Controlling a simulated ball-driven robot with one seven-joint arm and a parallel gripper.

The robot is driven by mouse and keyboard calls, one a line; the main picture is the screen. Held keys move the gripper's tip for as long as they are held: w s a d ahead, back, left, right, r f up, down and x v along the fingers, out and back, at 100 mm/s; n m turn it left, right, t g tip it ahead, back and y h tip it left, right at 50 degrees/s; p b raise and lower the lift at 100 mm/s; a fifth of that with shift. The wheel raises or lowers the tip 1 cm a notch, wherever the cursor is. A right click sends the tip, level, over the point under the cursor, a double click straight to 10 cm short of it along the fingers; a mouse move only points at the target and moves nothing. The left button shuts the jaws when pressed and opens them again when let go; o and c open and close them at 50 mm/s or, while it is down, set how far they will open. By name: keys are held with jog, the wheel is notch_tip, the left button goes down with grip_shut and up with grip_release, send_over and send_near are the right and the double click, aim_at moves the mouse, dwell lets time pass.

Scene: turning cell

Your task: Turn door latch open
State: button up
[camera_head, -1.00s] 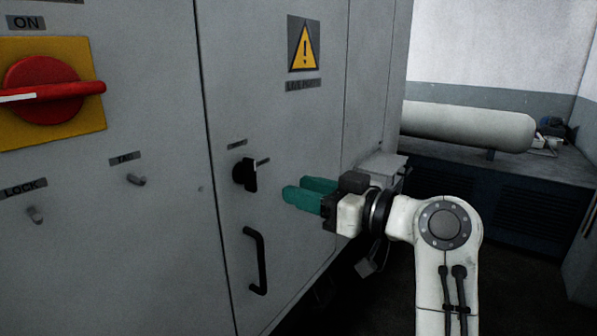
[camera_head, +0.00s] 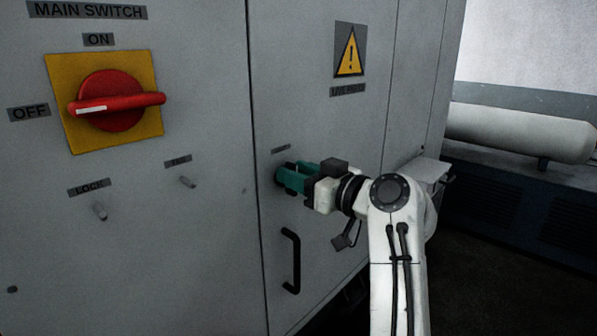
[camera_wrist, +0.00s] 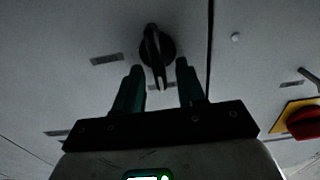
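The door latch is a small black turn knob (camera_wrist: 154,45) on the grey cabinet door (camera_head: 340,120). In the wrist view it sits just beyond my gripper (camera_wrist: 161,82), between the lines of its two green fingers. The fingers are apart, with a gap between them and the lower end of the knob's handle reaching toward that gap. In the head view my gripper (camera_head: 285,177) is at the latch and hides most of it. I cannot tell whether the fingers touch the knob.
A black pull handle (camera_head: 291,260) is on the door below the latch. To the left is a red main switch (camera_head: 112,100) on a yellow plate, with lock (camera_head: 100,211) and test (camera_head: 187,181) pegs below. A warning sign (camera_head: 350,52) is above right. Dark floor lies right.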

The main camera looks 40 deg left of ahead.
jog(key=shift+c, duration=0.3)
grip_shut()
jog(key=shift+m, duration=0.4)
jog(key=shift+w+f+m+p, duration=0.25)
jog(key=shift+m+p, duration=1.1)
jog(key=shift+m, duration=1.5)
jog(key=shift+w+f+m+p, duration=0.25)
jog(key=shift+m+p, duration=1.15)
jog(key=shift+m, duration=1.5)
jog(key=shift+w+f+m+p, duration=0.25)
jog(key=shift+m+p, duration=1.1)
jog(key=shift+m, duration=1.5)
jog(key=shift+w, duration=0.1)
